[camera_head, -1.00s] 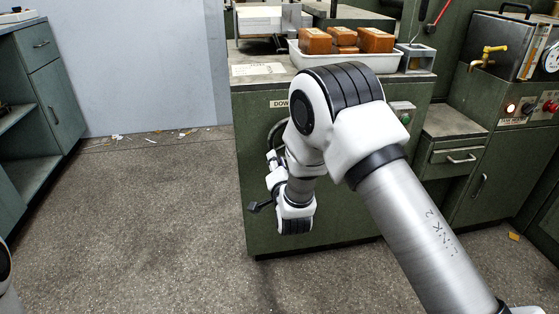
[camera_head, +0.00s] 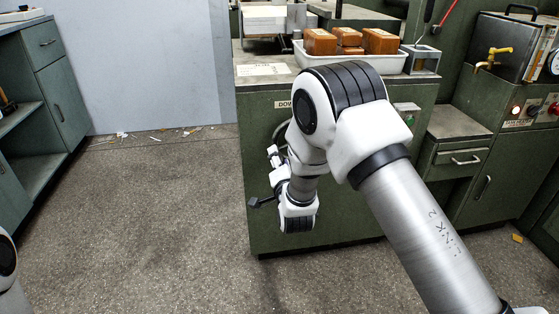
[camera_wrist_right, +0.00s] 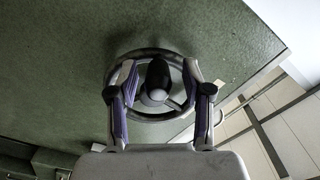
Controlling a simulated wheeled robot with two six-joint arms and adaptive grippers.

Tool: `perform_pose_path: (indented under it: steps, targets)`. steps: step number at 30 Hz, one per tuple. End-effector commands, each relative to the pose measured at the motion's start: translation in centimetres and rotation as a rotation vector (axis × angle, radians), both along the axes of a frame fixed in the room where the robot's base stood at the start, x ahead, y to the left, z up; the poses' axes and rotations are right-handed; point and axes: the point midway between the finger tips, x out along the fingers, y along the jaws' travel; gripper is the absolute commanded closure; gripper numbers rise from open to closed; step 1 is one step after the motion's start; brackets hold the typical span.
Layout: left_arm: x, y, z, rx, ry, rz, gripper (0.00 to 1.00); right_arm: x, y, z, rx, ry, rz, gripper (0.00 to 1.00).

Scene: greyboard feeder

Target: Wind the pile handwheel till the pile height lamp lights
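The pile handwheel (camera_wrist_right: 174,110) is a dark, spoked ring on the green cabinet front. In the right wrist view its black knob (camera_wrist_right: 157,75) stands between the two fingers of my right gripper (camera_wrist_right: 160,92). The fingers are spread, with gaps on both sides of the knob. In the head view my right arm hides most of the wheel (camera_head: 281,133), and the gripper (camera_head: 273,157) shows small in front of it. A small green button or lamp (camera_head: 409,118) sits on a grey panel right of the arm; its label is unreadable. My left gripper is out of view.
The green feeder cabinet (camera_head: 345,225) carries a white tray (camera_head: 385,66) with brown blocks. A cabinet with a lamp panel (camera_head: 530,113) and brass tap (camera_head: 492,57) stands at right. Open shelves (camera_head: 30,120) stand at left. The floor between is clear except for scraps.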

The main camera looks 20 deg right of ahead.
Motion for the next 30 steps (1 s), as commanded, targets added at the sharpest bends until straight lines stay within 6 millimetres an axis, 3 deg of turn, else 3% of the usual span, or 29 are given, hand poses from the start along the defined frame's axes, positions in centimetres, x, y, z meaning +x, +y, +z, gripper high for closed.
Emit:
perform_pose_path:
  steps: [5,8,15,21,30]
  targets:
    - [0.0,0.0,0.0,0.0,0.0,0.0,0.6,-0.4,0.1,-0.1,0.0,0.002,0.0,0.5]
    - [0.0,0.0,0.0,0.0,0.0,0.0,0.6,-1.6,0.5,-0.1,0.0,0.003,0.001,0.5]
    - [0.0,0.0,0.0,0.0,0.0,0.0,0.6,-7.5,1.9,-0.2,-0.003,0.006,0.003,0.5]
    - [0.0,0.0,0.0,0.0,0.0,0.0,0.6,-11.0,2.7,-0.1,-0.003,0.002,0.002,0.5]
    - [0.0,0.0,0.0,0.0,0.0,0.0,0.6,-11.7,2.8,-0.1,0.0,0.0,0.0,0.5]
